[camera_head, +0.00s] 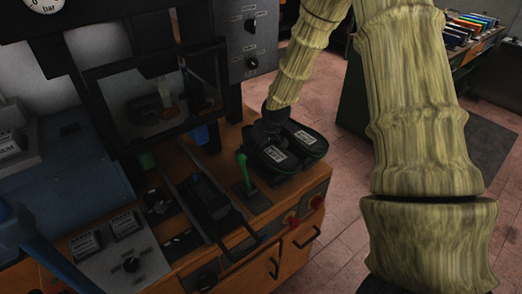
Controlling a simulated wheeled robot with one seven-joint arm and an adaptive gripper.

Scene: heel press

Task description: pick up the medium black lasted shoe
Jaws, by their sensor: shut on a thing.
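Two black shoe-shaped things with white labels sit side by side at the right end of the wooden bench top, the left one (273,155) and the right one (308,140). The label text is too small to read, so I cannot tell their sizes. My gripper (271,127) reaches down at their far end and is shut on a black lasted shoe there. Its fingertips are dark against the black and hard to make out. I cannot tell the outline of the held shoe from the black things around it, nor whether it is clear of the bench.
A green-handled lever (244,172) stands just left of the black things. A green cabinet (350,105) stands at the right. Open tiled floor lies between.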

